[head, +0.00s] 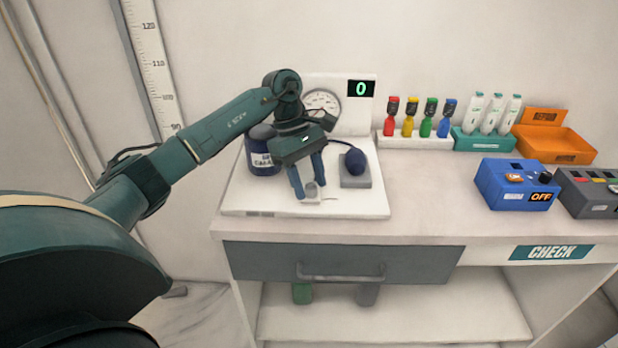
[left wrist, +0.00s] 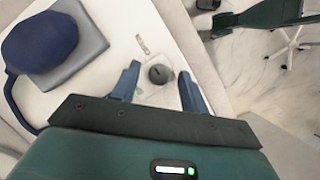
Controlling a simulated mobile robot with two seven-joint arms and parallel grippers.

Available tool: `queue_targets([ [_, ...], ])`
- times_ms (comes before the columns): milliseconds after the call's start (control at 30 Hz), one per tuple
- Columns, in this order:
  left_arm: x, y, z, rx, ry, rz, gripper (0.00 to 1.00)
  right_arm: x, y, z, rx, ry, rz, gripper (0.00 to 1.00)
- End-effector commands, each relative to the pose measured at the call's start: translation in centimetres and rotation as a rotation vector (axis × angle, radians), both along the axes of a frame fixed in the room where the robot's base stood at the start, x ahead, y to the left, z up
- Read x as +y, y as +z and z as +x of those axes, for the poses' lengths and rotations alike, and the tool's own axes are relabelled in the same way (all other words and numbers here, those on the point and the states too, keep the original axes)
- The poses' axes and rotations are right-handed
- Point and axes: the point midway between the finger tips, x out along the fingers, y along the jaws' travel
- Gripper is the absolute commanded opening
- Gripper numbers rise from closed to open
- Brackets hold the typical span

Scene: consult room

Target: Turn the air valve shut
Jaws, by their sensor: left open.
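The air valve is a small dark round knob (left wrist: 159,73) with a slot-like mark, on a pale plate on the white board. In the head view the knob (head: 312,188) shows between my left gripper's fingers. My left gripper (head: 308,190) points down over the knob, open, with one blue finger on each side. In the left wrist view the left gripper (left wrist: 159,72) has gaps on both sides of the knob. I cannot tell how far down the fingertips reach. Part of my right arm (left wrist: 265,14) shows at the top right of the left wrist view; its gripper is unclear.
A dark blue bulb (head: 355,161) on a grey block stands right of the knob. A dark blue labelled jar (head: 262,150) stands behind left. A dial gauge (head: 321,103) and a display (head: 360,88) reading 0 are behind.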

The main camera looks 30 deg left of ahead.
Motion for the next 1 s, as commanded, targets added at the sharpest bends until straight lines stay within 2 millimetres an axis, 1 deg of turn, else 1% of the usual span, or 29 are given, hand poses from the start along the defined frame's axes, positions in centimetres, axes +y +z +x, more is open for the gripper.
queue_targets([
  [267,-0.08,-0.10,0.01,-0.001,-0.001,-0.001,0.43,0.01,-0.18,-0.06,0.004,0.000,-0.001,0.36],
  [800,-0.07,-0.07,0.00,-0.001,-0.001,-0.001,0.00,0.13,0.37,0.18,-0.008,0.001,0.004,0.36],
  [1000,-0.06,-0.09,0.00,-0.001,0.012,-0.001,0.00,0.15,0.30,0.20,-0.009,0.001,0.004,0.36],
])
